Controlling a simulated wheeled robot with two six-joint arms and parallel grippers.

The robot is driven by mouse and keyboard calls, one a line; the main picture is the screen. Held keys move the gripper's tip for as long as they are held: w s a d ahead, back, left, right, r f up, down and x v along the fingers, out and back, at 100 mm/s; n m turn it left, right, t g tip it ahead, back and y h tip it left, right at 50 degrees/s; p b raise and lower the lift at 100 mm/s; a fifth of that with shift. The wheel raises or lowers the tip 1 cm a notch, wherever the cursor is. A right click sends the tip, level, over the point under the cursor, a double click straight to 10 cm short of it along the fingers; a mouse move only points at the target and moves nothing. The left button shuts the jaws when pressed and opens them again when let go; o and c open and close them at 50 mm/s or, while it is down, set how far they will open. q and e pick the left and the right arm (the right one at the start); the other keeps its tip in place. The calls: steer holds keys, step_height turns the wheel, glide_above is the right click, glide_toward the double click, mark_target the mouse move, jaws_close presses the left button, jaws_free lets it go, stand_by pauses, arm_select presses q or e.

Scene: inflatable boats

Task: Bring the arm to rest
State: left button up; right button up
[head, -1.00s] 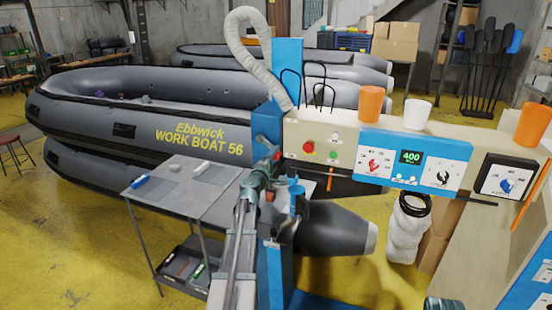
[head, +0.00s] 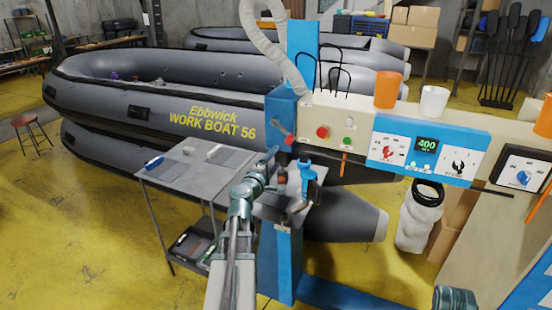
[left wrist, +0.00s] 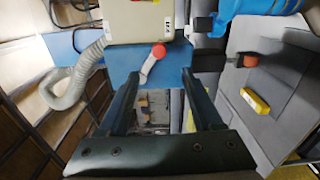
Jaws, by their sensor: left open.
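My left arm comes up from the bottom middle of the head view. Its gripper (head: 269,157) is close to a blue upright post of a machine, just below and left of a lever with a red knob (head: 289,139). In the left wrist view the two dark fingers (left wrist: 160,75) stand apart with nothing between them. The red-knobbed lever (left wrist: 150,64) shows beyond the fingertips, in front of a blue plate; the gripper is not closed on it. My right gripper is not in view.
The machine's panel (head: 427,150) stretches right, with orange and white cups on top. A grey side table (head: 190,175) with small blocks stands left of my arm. Grey inflatable boats (head: 190,95) lie behind.

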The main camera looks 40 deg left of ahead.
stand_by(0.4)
arm_select(q)
steer(key=w+d+f+m+g+h, duration=0.1)
steer(key=w+d+f+m+h, duration=0.15)
steer(key=d, duration=0.45)
steer(key=w+d+f+m+h, duration=0.1)
steer(key=d+m+h, duration=0.2)
steer(key=d, duration=0.4)
steer(key=w+d+f+m+g+h, duration=0.1)
steer(key=w+d+f+m+h, duration=0.15)
steer(key=d, duration=0.35)
steer(key=s+d+f+m+g+h, duration=0.2)
steer(key=d+f+m+g, duration=0.15)
steer(key=d, duration=0.45)
steer(key=s+d+f+m+g+h, duration=0.1)
steer(key=s+d+f+m+g, duration=0.2)
steer(key=d, duration=0.6)
steer(key=s+d+f+m+g+y+b, duration=0.1)
steer(key=s+d+f+m+g, duration=0.6)
steer(key=d, duration=0.4)
steer(key=s+f+m+g+y, duration=0.1)
steer(key=s+m+y, duration=0.1)
steer(key=s, duration=0.4)
steer(key=s+d+f+m+g+y, duration=0.1)
steer(key=s+f+m+y, duration=0.1)
steer(key=s+y, duration=0.2)
steer(key=shift+s+f, duration=0.3)
steer(key=shift+s, duration=0.65)
steer(key=shift+c, duration=0.4)
